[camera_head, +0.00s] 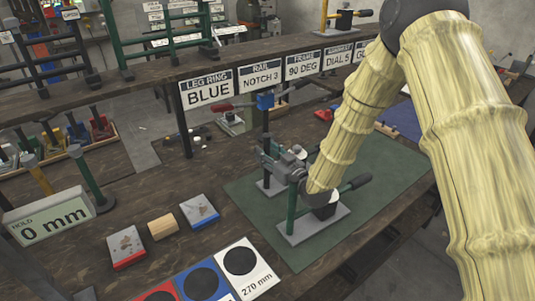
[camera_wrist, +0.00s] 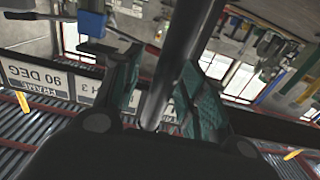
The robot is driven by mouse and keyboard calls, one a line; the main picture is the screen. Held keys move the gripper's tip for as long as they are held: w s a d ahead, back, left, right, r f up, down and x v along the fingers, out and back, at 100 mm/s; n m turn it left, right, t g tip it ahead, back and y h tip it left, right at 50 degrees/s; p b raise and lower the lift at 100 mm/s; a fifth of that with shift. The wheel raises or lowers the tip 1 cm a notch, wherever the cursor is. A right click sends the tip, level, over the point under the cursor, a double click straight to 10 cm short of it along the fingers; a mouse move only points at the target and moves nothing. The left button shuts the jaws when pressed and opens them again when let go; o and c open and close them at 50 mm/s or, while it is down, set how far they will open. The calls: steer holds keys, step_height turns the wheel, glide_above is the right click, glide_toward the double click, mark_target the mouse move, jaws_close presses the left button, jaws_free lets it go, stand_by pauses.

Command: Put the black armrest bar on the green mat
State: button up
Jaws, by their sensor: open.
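The green mat (camera_head: 375,200) lies on the dark wooden bench, with two press stands on it. My gripper (camera_head: 278,163) is above the mat's left part, between the stands' posts. In the wrist view my gripper (camera_wrist: 155,72) is open, with a finger on each side of a dark round bar (camera_wrist: 172,50). This bar looks like the black armrest bar; I cannot tell whether the fingers touch it or what supports it. In the head view my wrist and the stands hide it, so I cannot pick it out there.
The near stand has a green post (camera_head: 292,207) and a grey base; the far one carries a blue clamp (camera_head: 265,101). Left of the mat are small blocks (camera_head: 162,226), a "270 mm" card (camera_head: 245,268) and a "0 mm" sign (camera_head: 48,219). A labelled shelf runs behind.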

steer(key=b+v, duration=0.2)
steer(key=v, duration=0.5)
steer(key=shift+s+d+r, duration=0.2)
